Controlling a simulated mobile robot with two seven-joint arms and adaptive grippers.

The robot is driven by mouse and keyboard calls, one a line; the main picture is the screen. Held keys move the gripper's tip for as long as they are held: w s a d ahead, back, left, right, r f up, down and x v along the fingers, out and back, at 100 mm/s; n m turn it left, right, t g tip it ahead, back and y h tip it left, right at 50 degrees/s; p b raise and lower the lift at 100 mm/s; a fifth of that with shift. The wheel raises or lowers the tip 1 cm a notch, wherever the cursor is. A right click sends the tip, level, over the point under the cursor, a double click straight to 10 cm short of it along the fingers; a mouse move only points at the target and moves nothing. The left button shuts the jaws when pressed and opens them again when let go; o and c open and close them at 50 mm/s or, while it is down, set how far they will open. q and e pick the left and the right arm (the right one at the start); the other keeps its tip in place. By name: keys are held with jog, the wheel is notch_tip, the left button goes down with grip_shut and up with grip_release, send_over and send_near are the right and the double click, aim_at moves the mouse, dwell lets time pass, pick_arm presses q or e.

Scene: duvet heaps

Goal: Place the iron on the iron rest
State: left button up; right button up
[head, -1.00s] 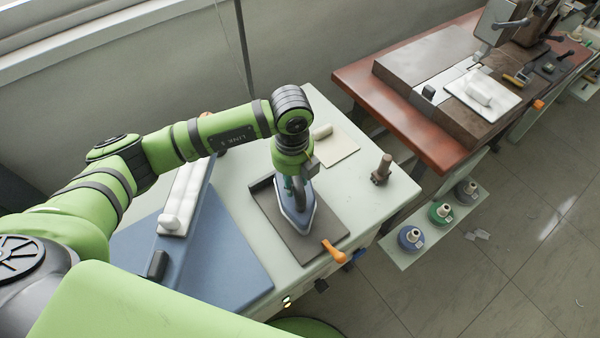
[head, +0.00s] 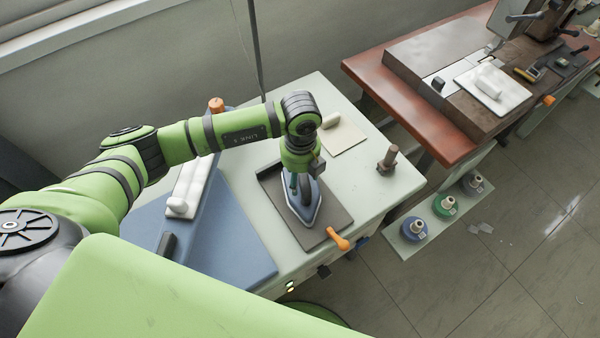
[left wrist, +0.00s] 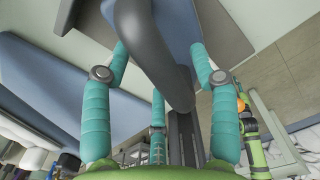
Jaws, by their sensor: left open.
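The iron (head: 304,212), blue-grey with a dark handle, rests on the flat dark iron rest (head: 333,216) on the pale table. Its nose points toward the front edge of the table. My left gripper (head: 296,184) is directly above the iron, pointing down at its handle. In the left wrist view the teal fingers of my left gripper (left wrist: 160,100) are open on both sides of the dark handle (left wrist: 158,55). I cannot tell whether they touch it. My right gripper is not in view.
A blue board (head: 235,262) with a white roll (head: 184,190) lies left of the rest. A beige pad (head: 343,137) and a brown peg (head: 387,159) stand behind and right. An orange-handled tool (head: 338,238) lies at the rest's front corner. A brown table (head: 420,118) stands beyond a gap.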

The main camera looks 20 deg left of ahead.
pick_arm(q)
jog(key=shift+r, duration=0.25)
notch_tip(320, 180, up, 12)
jog(key=b, duration=0.3)
jog(key=shift+f, duration=0.15)
